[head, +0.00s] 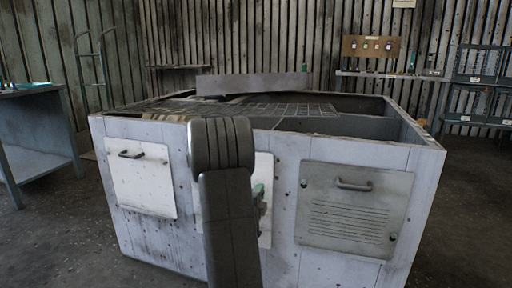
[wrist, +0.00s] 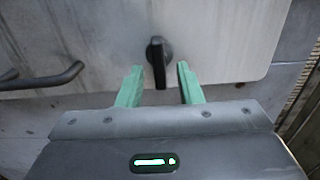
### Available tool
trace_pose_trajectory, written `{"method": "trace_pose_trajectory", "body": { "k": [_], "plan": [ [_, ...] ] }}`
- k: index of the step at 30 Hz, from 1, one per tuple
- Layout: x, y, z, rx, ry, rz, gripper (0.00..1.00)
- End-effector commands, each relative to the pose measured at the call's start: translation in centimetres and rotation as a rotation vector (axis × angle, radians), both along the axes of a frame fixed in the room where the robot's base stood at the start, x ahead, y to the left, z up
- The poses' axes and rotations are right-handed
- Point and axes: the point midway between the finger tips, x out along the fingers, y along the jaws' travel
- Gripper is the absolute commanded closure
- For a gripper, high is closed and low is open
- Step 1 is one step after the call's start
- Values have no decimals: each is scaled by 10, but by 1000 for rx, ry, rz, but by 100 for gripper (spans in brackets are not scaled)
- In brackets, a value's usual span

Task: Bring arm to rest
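My gripper (wrist: 160,72) is open, with two green fingers apart in the wrist view. A black turn latch (wrist: 159,50) on a pale panel (wrist: 220,40) shows between the fingertips, its lever pointing down. Gaps show on both sides of it; I cannot tell how deep the fingers reach. My dark arm hides much of the middle panel (head: 265,170) and the latch there.
The housing has a left panel (head: 140,178) and a louvred right panel (head: 355,208), each with a handle. A black bar handle (wrist: 50,78) is at the left in the wrist view. A workbench (head: 35,130) stands left. Shelving (head: 480,85) stands back right. Floor shows between bench and housing.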

Motion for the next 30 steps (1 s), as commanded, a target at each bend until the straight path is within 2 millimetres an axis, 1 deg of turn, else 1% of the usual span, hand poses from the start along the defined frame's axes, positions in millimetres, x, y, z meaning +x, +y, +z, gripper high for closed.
{"method": "trace_pose_trajectory", "body": {
  "k": [2,18,24,30],
  "plan": [
    [-3,1,1,-61,22,2,67],
    [-2,3,11,-499,166,2,67],
    [-2,4,11,-588,194,1,67],
    [-2,4,9,-625,205,1,67]
  ]
}}
